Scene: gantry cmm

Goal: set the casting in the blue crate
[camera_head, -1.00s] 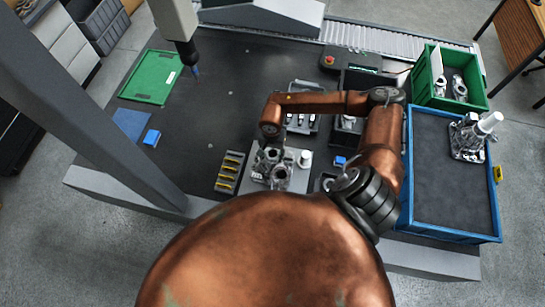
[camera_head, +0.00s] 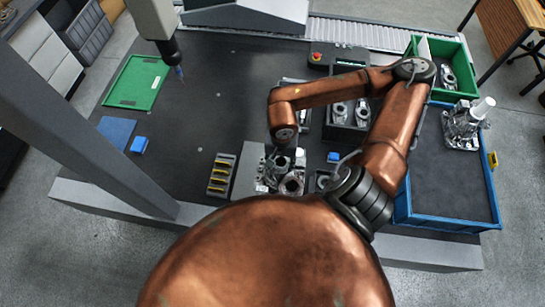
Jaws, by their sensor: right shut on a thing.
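My right gripper (camera_head: 282,153) points down over the grey plate (camera_head: 246,171) in the middle of the table and is shut on a grey metal casting (camera_head: 291,184). The arm hides part of the grip, and I cannot tell how far the casting is above the plate. The blue crate (camera_head: 448,223) stands at the right end of the table, well to the right of the gripper. Another casting with a pale upright cylinder (camera_head: 462,127) is at the crate's back; the rest of its dark floor is bare. My left gripper is not in view.
A green crate (camera_head: 467,84) with metal parts stands behind the blue crate. A dark tray with castings (camera_head: 345,112) lies behind my right forearm. A yellow-slotted rack (camera_head: 221,175) is left of the plate. A probe (camera_head: 179,72) hangs at the back left.

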